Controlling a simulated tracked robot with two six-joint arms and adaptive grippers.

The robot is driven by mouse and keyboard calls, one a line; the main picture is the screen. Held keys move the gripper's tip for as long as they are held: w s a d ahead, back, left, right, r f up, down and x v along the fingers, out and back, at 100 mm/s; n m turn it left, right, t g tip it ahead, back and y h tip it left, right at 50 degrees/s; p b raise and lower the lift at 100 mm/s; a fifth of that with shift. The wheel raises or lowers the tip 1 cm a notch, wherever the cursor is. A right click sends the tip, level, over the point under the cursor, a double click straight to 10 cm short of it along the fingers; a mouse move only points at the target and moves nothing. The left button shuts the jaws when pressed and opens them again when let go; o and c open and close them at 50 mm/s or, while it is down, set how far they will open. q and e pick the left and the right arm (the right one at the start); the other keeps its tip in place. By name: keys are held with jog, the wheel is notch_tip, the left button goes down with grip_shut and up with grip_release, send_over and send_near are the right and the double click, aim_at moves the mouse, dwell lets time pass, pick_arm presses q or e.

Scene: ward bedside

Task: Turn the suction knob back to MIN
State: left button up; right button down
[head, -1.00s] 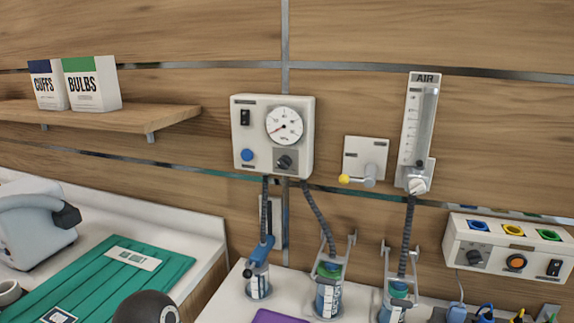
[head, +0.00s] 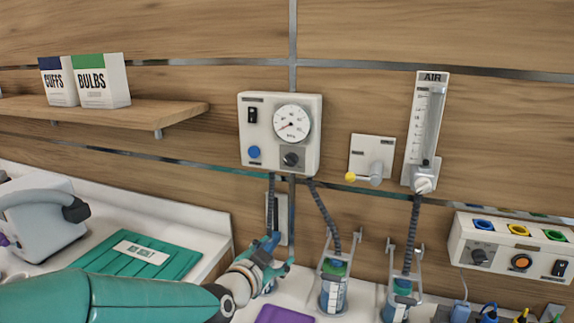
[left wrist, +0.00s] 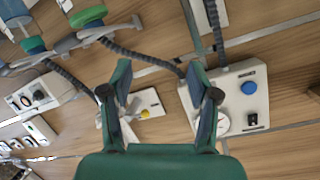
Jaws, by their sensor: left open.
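The suction panel (head: 246,132) is a pale box on the wood wall. Its dark suction knob (head: 291,159) sits at the lower right, under a round gauge (head: 292,122) whose needle points lower left. The knob's markings are too small to read. My left gripper (head: 277,254) is below the panel in the head view, apart from the knob and in front of a bottle. In the left wrist view its open, empty fingers (left wrist: 159,72) spread, with the panel (left wrist: 259,101) at the right. The right finger partly covers the gauge, and the knob is hidden there. My right gripper is not in view.
A blue button (head: 254,152) and a black switch (head: 252,115) are on the panel's left side. Hoses run down to bottles (head: 333,294). A yellow-tipped wall outlet (head: 371,158) and the AIR flowmeter (head: 425,130) are to the right. A shelf (head: 165,117) is left.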

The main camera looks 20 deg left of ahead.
aim_at(289, 163)
pick_arm(q)
notch_tip(289, 163, up, 15)
jog(key=s+a+m+t+y, duration=0.1)
jog(key=a+m+t, duration=0.1)
jog(key=t, duration=0.1)
jog(key=w+p, duration=0.1)
jog(key=w, duration=0.4)
jog(key=w+p, duration=0.2)
jog(key=w, duration=0.4)
jog(key=w+p, duration=0.2)
jog(key=w, duration=0.3)
jog(key=shift+w+f, duration=0.25)
jog(key=shift+f, duration=0.05)
jog(key=shift+d, duration=0.1)
jog(key=c, duration=1.2)
jog(key=shift+o, duration=0.2)
jog(key=shift+n, duration=0.3)
jog(key=shift+f, duration=0.1)
